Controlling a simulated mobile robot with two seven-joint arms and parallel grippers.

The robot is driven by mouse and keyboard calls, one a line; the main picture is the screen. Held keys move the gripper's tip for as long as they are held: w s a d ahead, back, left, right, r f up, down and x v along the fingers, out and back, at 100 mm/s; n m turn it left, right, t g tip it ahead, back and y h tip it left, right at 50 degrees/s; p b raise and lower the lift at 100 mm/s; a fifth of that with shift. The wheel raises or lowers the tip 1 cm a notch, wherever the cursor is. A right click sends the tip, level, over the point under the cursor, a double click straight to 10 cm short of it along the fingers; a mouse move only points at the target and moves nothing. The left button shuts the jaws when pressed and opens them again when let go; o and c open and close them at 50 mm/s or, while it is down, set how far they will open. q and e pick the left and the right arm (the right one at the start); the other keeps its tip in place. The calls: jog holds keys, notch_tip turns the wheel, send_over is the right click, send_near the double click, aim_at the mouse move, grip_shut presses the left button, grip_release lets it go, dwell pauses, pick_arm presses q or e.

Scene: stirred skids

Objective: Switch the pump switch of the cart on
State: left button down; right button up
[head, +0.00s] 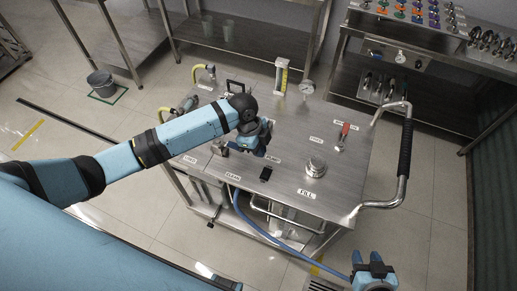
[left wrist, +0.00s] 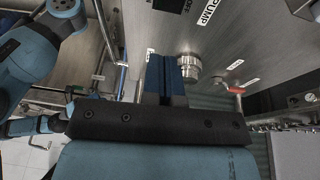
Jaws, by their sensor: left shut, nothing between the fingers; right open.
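The cart (head: 300,130) has a steel top with several labels. The pump switch (head: 265,174) is a small black block near the PUMP label (head: 273,158). In the left wrist view a black piece with OFF lettering (left wrist: 172,5) is cut by the top edge beside the PUMP label; its lever position cannot be told. My left gripper (head: 261,149) is shut and empty, above the cart top just behind the switch; its blue fingers (left wrist: 165,78) show together in the wrist view. Contact with the top cannot be told. My right gripper (head: 374,268) is open, in front of the cart.
A round metal cap (head: 316,167) stands right of the switch, by the FILL label. A red-handled valve (head: 344,131), a gauge (head: 306,88) and a yellow-marked column (head: 281,76) stand farther back. The cart's push handle (head: 405,148) juts out right. A blue hose (head: 265,233) hangs in front.

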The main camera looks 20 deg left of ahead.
aim_at(265, 176)
pick_arm(q)
jog(key=x, duration=0.3)
jog(key=p+x, duration=0.1)
jog(key=x, duration=0.5)
jog(key=shift+s+a+f, duration=0.1)
jog(key=shift+a+f, duration=0.2)
jog(key=shift+f, duration=0.1)
jog(key=shift+f+p, duration=0.3)
jog(key=shift+f, duration=0.3)
